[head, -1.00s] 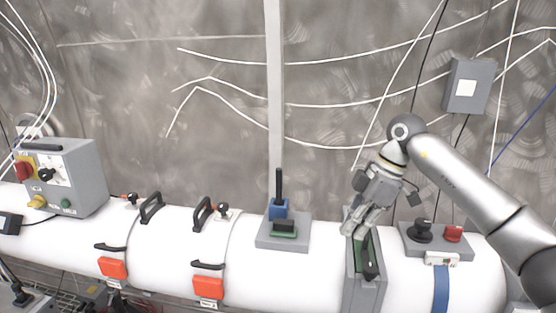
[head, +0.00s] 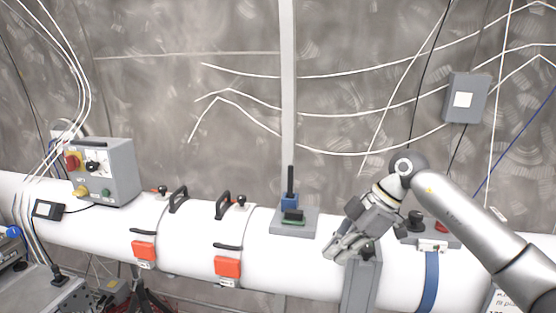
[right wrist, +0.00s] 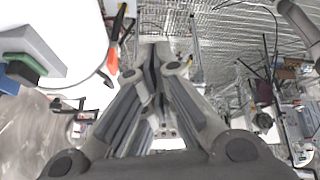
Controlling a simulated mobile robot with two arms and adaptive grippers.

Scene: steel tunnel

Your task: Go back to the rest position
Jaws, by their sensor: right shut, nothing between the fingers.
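My right gripper (head: 343,250) is in the head view at the right of centre, in front of and above the white pipe (head: 190,232). It overlaps the top of a grey upright bracket (head: 360,287) on the pipe; I cannot tell whether they touch. Its fingers are together with nothing between them, and they also show closed in the right wrist view (right wrist: 158,75). My right arm comes in from the lower right. My left gripper is not in either view.
On the pipe stand a grey control box (head: 112,172), two orange latches (head: 144,250) (head: 228,267), black handles (head: 178,199) and a grey base with a blue and green block (head: 294,220). A knob panel (head: 425,235) is partly behind my right arm. A grey wall box (head: 465,98) hangs above.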

